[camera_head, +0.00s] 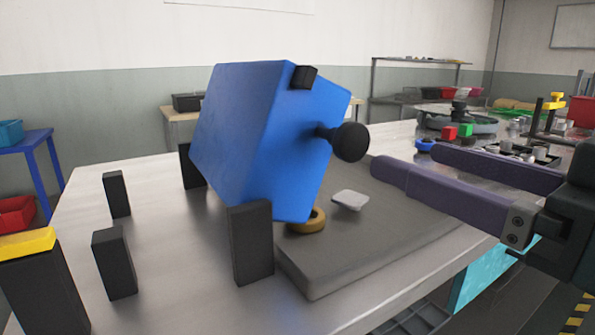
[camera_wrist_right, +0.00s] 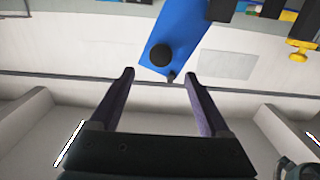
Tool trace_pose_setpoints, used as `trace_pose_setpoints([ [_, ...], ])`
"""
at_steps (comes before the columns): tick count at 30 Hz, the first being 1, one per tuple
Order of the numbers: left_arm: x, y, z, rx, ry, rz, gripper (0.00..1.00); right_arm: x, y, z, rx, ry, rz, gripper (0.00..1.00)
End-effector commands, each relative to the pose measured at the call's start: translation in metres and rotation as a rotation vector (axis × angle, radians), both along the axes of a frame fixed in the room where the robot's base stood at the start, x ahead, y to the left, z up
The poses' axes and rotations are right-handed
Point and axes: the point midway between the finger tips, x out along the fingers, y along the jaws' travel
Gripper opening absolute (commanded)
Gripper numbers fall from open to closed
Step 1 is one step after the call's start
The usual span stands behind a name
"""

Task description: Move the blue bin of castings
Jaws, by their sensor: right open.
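The blue bin (camera_head: 247,130) is tilted above the worktable, among several black blocks. It carries a round black knob (camera_head: 350,141) on its right-hand face and a small black piece at its top edge. A brass ring (camera_head: 308,222) and a pale metal piece (camera_head: 350,200) lie on a grey slab below it. My right gripper (camera_head: 408,162) is open and empty, its purple fingers right of the knob and apart from it. In the right wrist view the bin (camera_wrist_right: 192,28) and knob (camera_wrist_right: 160,55) are beyond the open fingers. The bin's inside is hidden. My left gripper is out of view.
Black blocks (camera_head: 116,262) stand on the metal table (camera_head: 180,290) left of the bin, one more (camera_head: 251,243) at its near corner. A yellow-topped dark block (camera_head: 38,285) is at lower left. Small red and green cubes (camera_head: 465,130) and other parts crowd the far right.

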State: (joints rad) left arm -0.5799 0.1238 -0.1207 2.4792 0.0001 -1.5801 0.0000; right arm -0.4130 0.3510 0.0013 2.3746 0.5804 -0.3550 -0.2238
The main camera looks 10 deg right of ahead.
Motion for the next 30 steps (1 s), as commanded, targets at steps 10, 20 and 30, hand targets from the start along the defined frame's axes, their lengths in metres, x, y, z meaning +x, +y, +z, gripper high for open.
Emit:
trace_pose_setpoints([
  [10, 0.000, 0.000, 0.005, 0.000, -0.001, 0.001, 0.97, 0.049, 0.018, 0.003, 0.003, -0.003, 0.000, 0.80],
  [20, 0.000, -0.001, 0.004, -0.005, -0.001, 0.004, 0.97, 0.087, 0.032, 0.001, 0.001, 0.001, 0.000, 0.80],
  [30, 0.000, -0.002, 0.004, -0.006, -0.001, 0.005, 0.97, 0.090, 0.033, 0.001, -0.001, 0.002, 0.001, 0.78],
])
